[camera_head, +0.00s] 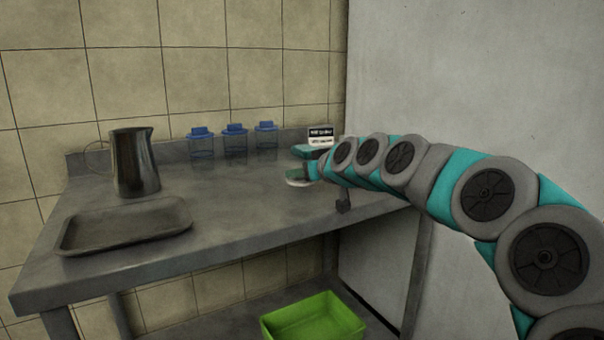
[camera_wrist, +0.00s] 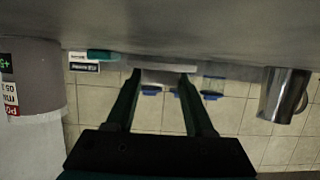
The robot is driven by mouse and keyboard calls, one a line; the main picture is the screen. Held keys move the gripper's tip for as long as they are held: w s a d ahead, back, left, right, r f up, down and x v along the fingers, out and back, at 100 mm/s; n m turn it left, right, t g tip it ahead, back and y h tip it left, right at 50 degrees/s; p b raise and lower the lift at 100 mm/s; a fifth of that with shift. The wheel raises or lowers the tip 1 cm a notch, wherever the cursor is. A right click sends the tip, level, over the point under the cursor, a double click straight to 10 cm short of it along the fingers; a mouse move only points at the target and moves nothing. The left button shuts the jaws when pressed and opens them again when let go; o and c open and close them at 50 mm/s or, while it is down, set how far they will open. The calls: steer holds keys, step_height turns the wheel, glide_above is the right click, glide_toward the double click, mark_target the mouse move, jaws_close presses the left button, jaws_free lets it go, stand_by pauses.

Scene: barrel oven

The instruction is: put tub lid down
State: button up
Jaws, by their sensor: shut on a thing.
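My gripper (camera_head: 301,168) is over the right part of the metal table (camera_head: 250,215), its fingers pointing left in the head view. In the wrist view the fingers (camera_wrist: 160,76) are shut on a pale, flat piece, the tub lid (camera_wrist: 165,77). In the head view the lid (camera_head: 297,181) shows as a pale edge by the fingertips, close to the tabletop. I cannot tell whether it touches the table. The fingers hide part of it.
Several things stand on the table: jars with blue lids (camera_head: 235,142) at the back, a metal pitcher (camera_head: 135,165) at left, and a shallow tray (camera_head: 125,226) in front. A black-and-white label (camera_head: 320,137) is behind my gripper. A green bin (camera_head: 313,318) is below. Mid-table is clear.

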steer(key=o, duration=1.3)
steer(key=shift+f, duration=0.35)
steer(key=shift+r+p, duration=0.6)
steer(key=shift+p, duration=0.05)
steer(key=shift+s+d+r, duration=0.15)
steer(key=shift+s, duration=0.05)
steer(key=b+v, duration=0.1)
steer(key=v, duration=1)
steer(key=shift+s+d+r, duration=0.1)
steer(key=shift+s+r, duration=0.05)
steer(key=shift+s, duration=0.05)
